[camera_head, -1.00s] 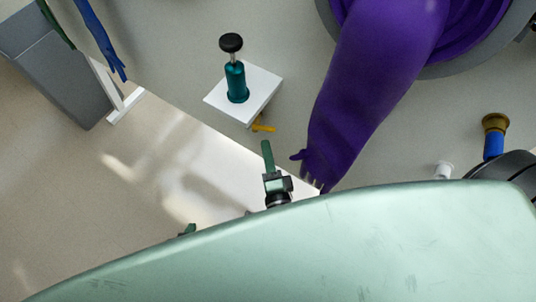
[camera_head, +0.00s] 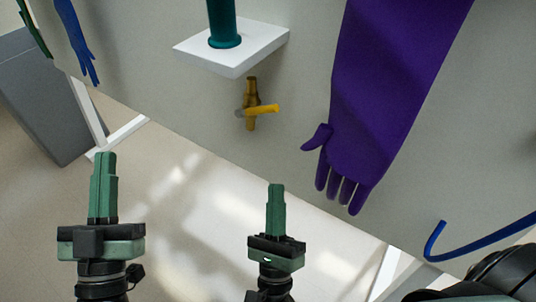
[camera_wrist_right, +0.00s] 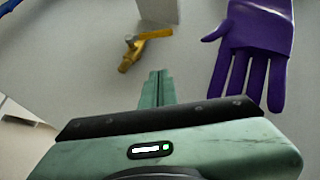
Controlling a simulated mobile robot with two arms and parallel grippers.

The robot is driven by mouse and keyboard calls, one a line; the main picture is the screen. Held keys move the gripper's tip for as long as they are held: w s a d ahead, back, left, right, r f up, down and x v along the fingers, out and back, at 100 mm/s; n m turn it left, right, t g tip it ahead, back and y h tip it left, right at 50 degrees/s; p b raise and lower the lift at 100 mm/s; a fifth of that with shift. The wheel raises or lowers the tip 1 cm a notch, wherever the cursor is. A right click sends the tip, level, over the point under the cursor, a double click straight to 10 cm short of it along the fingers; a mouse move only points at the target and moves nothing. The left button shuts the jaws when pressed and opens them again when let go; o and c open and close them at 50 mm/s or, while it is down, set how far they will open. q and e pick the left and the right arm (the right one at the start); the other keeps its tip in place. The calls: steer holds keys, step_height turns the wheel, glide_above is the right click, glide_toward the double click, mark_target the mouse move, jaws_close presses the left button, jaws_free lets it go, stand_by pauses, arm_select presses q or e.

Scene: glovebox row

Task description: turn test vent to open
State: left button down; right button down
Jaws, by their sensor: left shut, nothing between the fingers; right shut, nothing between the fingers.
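The test vent is a small brass valve (camera_head: 251,90) with a yellow lever handle (camera_head: 263,109), on the grey panel below a white shelf. The handle points sideways to the right, across the upright valve body. The valve also shows in the right wrist view (camera_wrist_right: 132,53), ahead of the fingertips and a little left. My right gripper (camera_head: 276,190) is shut and empty, below the valve and slightly right, apart from it. Its fingers show in the right wrist view (camera_wrist_right: 156,80). My left gripper (camera_head: 104,160) is shut and empty, well left of and below the valve.
A white shelf (camera_head: 235,60) with a teal cylinder (camera_head: 223,22) sits right above the valve. A purple glove (camera_head: 375,110) hangs close to its right. A blue hose (camera_head: 480,235) is at lower right.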

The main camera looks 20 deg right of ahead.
mark_target(256, 111)
arm_select(q)
steer(key=shift+f, duration=0.15)
arm_select(e)
steer(key=a+r+x, duration=0.1)
steer(key=a+x, duration=0.1)
steer(key=x, duration=1)
steer(key=shift+s+r, duration=0.15)
steer(key=shift+r, duration=0.45)
arm_select(q)
steer(key=shift+w+f+g+p, duration=0.1)
steer(key=shift+w+g+p, duration=0.05)
steer(key=shift+g+p, duration=0.15)
